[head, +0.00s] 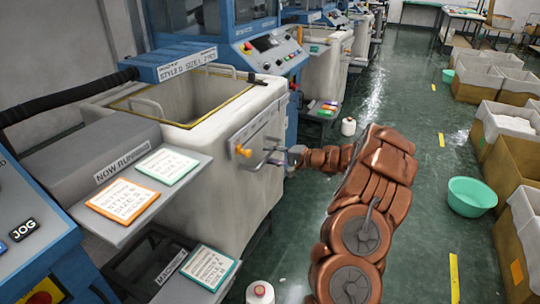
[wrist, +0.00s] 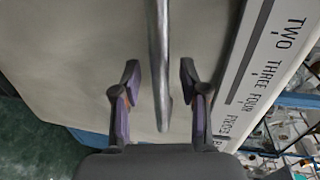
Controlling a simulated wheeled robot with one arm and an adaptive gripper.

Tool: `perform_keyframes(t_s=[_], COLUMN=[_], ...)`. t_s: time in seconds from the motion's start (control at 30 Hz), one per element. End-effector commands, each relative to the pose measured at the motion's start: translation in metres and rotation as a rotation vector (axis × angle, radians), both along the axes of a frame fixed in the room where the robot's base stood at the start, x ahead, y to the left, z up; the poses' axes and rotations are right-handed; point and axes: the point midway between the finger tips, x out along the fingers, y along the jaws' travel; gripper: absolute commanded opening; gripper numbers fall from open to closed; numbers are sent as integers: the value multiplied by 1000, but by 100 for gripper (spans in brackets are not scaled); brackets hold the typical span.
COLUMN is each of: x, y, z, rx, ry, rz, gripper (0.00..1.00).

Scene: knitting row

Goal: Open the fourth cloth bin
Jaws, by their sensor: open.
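The nearest cloth bin (head: 238,199) is a cream box with an open top and a yellow inner rim, set in the blue machine. I cannot tell from the pictures which bin is the fourth. My gripper (head: 278,158) is at this bin's front panel, beside the orange knob (head: 243,151). In the wrist view the two fingers of my gripper (wrist: 159,68) are apart. A metal bar handle (wrist: 160,100) runs between them, with a gap on both sides. The pale bin front (wrist: 60,50) lies behind the bar.
More machines with cream bins (head: 325,70) stand farther along the row. A card shelf (head: 140,190) is at the left. A white cone (head: 260,293) and another cone (head: 348,126) stand on the floor. A green basin (head: 471,196) and cartons (head: 511,215) line the right.

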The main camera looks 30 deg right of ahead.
Motion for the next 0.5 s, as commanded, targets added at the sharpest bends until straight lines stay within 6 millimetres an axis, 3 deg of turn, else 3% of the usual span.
perform_keyframes(t_s=[0.43,0.5], x=[8,8], y=[3,3], z=[-2,-2], rx=[1,1], ry=[-1,-1], rz=[-3,-3], gripper=[43,36])
